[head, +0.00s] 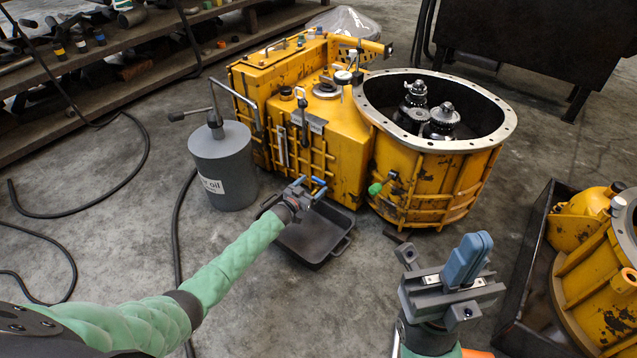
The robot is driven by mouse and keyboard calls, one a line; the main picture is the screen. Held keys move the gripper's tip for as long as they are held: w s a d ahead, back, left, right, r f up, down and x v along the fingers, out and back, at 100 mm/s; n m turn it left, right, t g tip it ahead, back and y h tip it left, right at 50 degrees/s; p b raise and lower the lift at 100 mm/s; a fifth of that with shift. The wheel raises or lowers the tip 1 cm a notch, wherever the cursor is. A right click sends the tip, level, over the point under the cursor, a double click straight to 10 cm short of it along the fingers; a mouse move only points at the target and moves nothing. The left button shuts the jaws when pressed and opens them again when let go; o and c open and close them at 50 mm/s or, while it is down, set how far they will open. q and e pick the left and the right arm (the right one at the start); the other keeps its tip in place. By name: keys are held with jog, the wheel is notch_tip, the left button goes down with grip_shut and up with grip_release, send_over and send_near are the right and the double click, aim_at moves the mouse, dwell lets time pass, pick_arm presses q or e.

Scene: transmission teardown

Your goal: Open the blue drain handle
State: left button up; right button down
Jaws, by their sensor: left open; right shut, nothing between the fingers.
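The yellow transmission housing (330,125) stands on the floor at upper middle. A small bright blue piece, which looks like the blue drain handle (319,181), shows low on its front, just at the fingertips of my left gripper (309,186). My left gripper is open and reaches toward the housing from the lower left. At this size I cannot tell whether the handle is between the fingers or touching one. A black drain pan (318,258) lies on the floor below the gripper. My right gripper (472,250) is shut and empty at lower right, away from the housing.
A grey oil can (222,168) with a spout stands left of the housing. A green-knobbed handle (376,188) sticks out to the right. A dark crate (524,290) with yellow parts stands at right. Black hoses cross the floor at left; a shelf (150,50) stands behind.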

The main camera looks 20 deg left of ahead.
aim_at(318, 181)
pick_arm(q)
jog(key=shift+b+x, duration=0.75)
jog(key=shift+x, duration=1.65)
jog(key=c, duration=1)
